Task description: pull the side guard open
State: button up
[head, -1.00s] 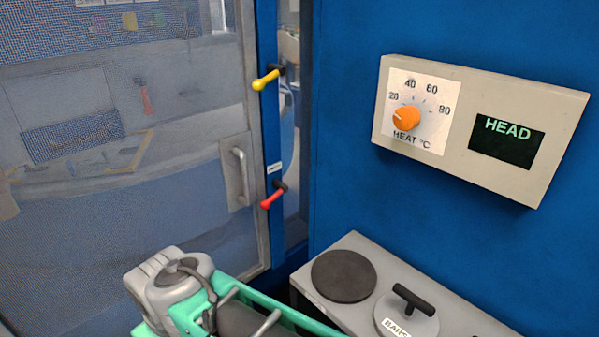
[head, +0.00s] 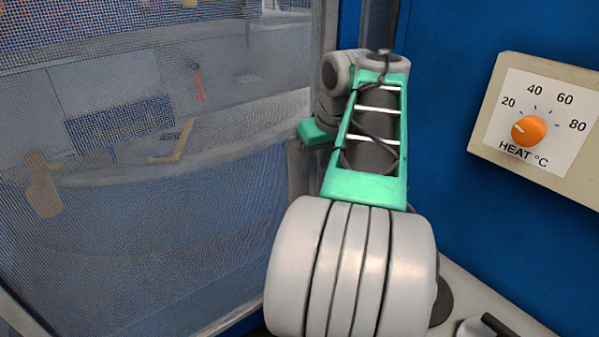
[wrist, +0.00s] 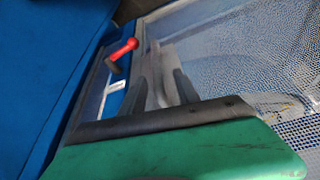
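The side guard is a grey-framed mesh door (head: 130,220) on the left of the head view, and it looks closed. Its mesh also fills the right of the wrist view (wrist: 245,50). My arm hides the guard's handle in the head view. In the wrist view my gripper (wrist: 162,65) reaches toward the guard's frame, its two dark fingers apart, with a pale grey part between them around the handle area. I cannot tell whether either finger touches the handle. A red lever (wrist: 124,48) sits on the blue post beside the fingers.
The blue machine wall (head: 450,130) stands right of the guard. It carries a beige panel with an orange heat knob (head: 529,130). The yellow lever seen earlier is hidden.

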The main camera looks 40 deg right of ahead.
aim_at(311, 178)
jog(key=shift+d+r, duration=0.15)
jog(key=b+x, duration=0.2)
jog(key=x, duration=0.5)
jog(key=shift+w+d+f, duration=0.15)
jog(key=shift+f, duration=0.2)
grip_shut()
dwell(1.0)
